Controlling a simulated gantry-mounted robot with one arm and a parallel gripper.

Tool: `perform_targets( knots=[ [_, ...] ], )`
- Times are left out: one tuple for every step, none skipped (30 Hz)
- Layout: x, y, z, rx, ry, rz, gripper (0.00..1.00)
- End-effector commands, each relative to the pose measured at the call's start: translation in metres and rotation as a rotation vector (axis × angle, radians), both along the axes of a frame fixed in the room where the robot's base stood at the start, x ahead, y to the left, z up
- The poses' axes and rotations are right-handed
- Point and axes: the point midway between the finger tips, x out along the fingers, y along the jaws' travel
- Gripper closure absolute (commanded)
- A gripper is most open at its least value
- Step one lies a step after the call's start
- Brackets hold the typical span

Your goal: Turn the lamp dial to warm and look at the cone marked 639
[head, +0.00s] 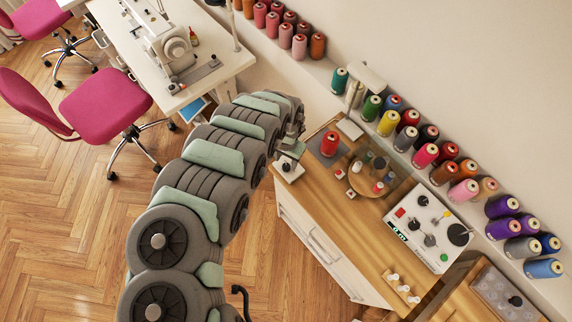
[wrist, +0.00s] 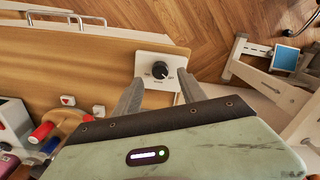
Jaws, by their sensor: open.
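The lamp dial is a black knob (wrist: 160,70) on a white plate (wrist: 144,62) with small marks I cannot read. In the head view the plate (head: 291,176) lies at the left end of the wooden counter. My gripper (wrist: 160,78) is open, its two grey fingers pointing at the dial, one to each side of it in the picture; I cannot tell whether they touch it. In the head view my gripper (head: 291,150) is just above the plate. A red thread cone (head: 329,144) stands on a grey mat (head: 322,157). No number 639 is readable on any cone.
A white lamp-like fixture (head: 366,78) stands behind the mat. A round wooden stand (head: 357,184) with small spools and a white control box (head: 432,228) are further right. Several coloured cones line the wall ledge. A sewing table (head: 215,75) is at upper left.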

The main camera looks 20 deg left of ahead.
Motion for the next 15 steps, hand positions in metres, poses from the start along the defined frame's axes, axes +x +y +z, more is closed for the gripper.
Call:
perform_targets(
  knots=[
    [0.0,-0.002,-0.01,-0.005,0.0,0.002,0.51],
    [-0.001,-0.002,-0.014,-0.004,0.001,0.002,0.51],
    [-0.001,-0.002,-0.019,-0.003,0.002,0.002,0.51],
    [-0.002,-0.001,-0.024,-0.002,0.003,0.002,0.51],
    [-0.001,-0.002,-0.026,-0.003,0.002,0.002,0.51],
    [-0.001,-0.002,-0.03,-0.004,0.001,0.002,0.51],
    [0.0,-0.002,-0.033,-0.004,0.0,0.002,0.51],
    [0.0,-0.002,-0.035,-0.003,-0.001,0.002,0.51],
    [0.001,-0.001,-0.037,-0.002,-0.002,0.002,0.51],
    [0.001,-0.001,-0.039,-0.001,-0.003,0.001,0.51],
    [0.001,0.0,-0.04,0.0,-0.002,0.001,0.51],
    [0.001,0.0,-0.042,0.0,-0.002,0.002,0.51],
    [0.0,0.0,-0.043,0.0,-0.001,0.003,0.51],
    [0.0,0.0,-0.044,0.0,-0.001,0.003,0.51],
    [-0.001,0.0,-0.045,0.0,0.0,0.003,0.51]
  ],
)
